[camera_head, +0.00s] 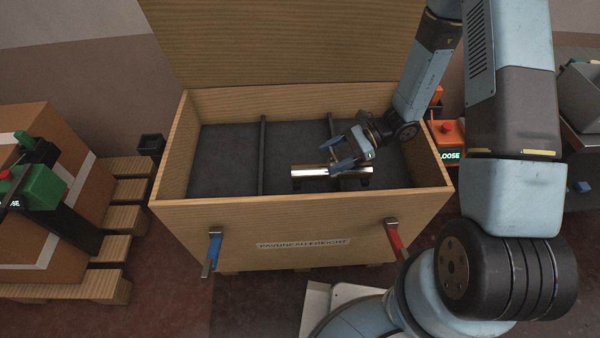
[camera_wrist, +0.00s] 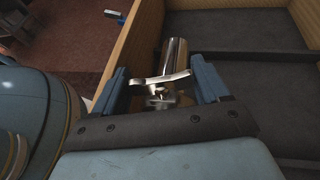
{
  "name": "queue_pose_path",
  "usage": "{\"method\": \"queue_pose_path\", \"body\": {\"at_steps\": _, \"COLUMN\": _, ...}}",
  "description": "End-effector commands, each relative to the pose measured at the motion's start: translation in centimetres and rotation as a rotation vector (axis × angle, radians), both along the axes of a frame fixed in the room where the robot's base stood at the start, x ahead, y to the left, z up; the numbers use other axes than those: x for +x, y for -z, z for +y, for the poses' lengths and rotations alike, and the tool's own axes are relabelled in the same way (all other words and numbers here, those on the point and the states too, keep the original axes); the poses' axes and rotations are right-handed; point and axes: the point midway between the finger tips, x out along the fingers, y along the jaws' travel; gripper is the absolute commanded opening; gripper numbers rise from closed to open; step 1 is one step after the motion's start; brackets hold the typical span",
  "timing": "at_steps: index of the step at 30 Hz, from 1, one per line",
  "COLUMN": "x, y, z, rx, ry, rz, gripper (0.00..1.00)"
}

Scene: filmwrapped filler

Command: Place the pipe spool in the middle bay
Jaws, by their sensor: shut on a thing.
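The pipe spool (camera_head: 325,172) is a shiny metal tube. It lies crosswise in the picture over the right part of the wooden crate (camera_head: 300,226), spanning from the middle bay (camera_head: 297,145) across the line of the right divider (camera_head: 333,127). My gripper (camera_head: 349,152) is shut on the spool, its blue fingers reaching down from the upper right. In the wrist view the spool (camera_wrist: 176,62) sits between the two blue fingers (camera_wrist: 162,80), with a shiny flange-like part near the palm. I cannot tell whether the spool touches the divider or the bay floor.
A left divider (camera_head: 263,155) bounds the middle bay; the left bay (camera_head: 228,158) is empty. The crate's lid (camera_head: 285,40) stands open behind. A blue latch (camera_head: 214,250) and a red latch (camera_head: 395,240) hang at the front. A carton (camera_head: 35,185) on a pallet stands left.

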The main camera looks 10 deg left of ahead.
Motion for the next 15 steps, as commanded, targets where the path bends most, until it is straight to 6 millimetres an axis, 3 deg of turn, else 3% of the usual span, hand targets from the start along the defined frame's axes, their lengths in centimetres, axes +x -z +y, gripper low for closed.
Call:
{"method": "queue_pose_path", "body": {"at_steps": 8, "x": 0.4, "y": 2.2, "z": 4.9, "rx": 0.003, "ry": -0.003, "rz": 0.002, "gripper": 0.00}}
{"method": "queue_pose_path", "body": {"at_steps": 15, "x": 0.6, "y": 5.5, "z": 7.5, "rx": 0.002, "ry": -0.001, "rz": 0.004, "gripper": 0.00}}
